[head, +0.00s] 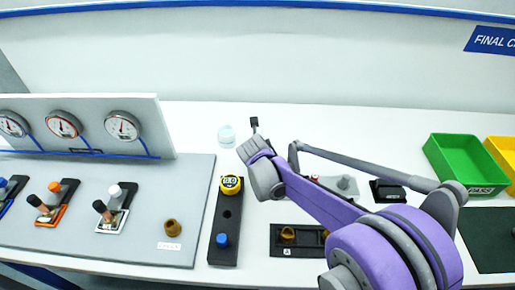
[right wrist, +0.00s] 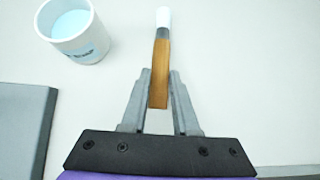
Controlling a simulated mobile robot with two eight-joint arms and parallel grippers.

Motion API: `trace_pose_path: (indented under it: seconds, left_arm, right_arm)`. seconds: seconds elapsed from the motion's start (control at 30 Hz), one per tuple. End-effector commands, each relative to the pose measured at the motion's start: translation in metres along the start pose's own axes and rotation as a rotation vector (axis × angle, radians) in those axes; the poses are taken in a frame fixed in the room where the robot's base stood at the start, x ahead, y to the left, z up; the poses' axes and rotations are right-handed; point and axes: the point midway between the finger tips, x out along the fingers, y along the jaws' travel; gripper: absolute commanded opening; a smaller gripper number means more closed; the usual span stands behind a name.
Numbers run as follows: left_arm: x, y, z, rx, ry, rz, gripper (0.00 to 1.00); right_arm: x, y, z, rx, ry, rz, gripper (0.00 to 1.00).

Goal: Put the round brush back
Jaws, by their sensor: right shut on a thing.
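The round brush (right wrist: 159,72), with a wooden handle, a dark ferrule and a white tip, is between the fingers of my right gripper (right wrist: 160,88) in the right wrist view. The gripper is shut on its handle, and the white tip points away from the palm. The cup also shows in the right wrist view (right wrist: 76,40), with pale blue contents and a label. My left gripper is not in view.
A black holder (head: 226,212) with a yellow dial and blue knob stands left of my arm. A black tray (head: 276,252) marked A is partly behind my arm. A grey board (head: 150,210) with clamps and gauges fills the left. Green (head: 462,160) and yellow bins stand right.

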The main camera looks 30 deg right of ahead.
Motion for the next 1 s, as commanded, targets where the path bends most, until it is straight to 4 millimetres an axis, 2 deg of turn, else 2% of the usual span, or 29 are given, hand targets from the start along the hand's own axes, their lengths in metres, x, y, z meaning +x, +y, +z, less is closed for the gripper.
trace_pose_path:
  seconds: [0.1,0.13,0.3,0.67,0.77,1.0]
  left_arm:
    - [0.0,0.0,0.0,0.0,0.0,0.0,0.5]
    - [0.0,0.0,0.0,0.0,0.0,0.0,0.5]
    - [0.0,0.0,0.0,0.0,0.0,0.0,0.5]
    - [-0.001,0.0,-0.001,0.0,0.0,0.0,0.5]
    - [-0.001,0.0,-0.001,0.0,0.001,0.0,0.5]
    - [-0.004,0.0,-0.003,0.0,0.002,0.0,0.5]
  right_arm:
    - [0.0,0.0,0.001,0.0,0.0,0.0,0.0]
    - [0.0,0.0,0.001,0.0,0.0,0.0,0.32]
    - [0.0,0.0,0.001,0.0,0.0,0.0,0.63]
    - [-0.004,0.0,0.001,0.0,0.0,0.0,0.63]
    - [-0.015,0.0,0.001,-0.001,0.0,0.001,0.63]
    - [-0.062,0.001,0.001,-0.002,-0.001,0.002,0.63]
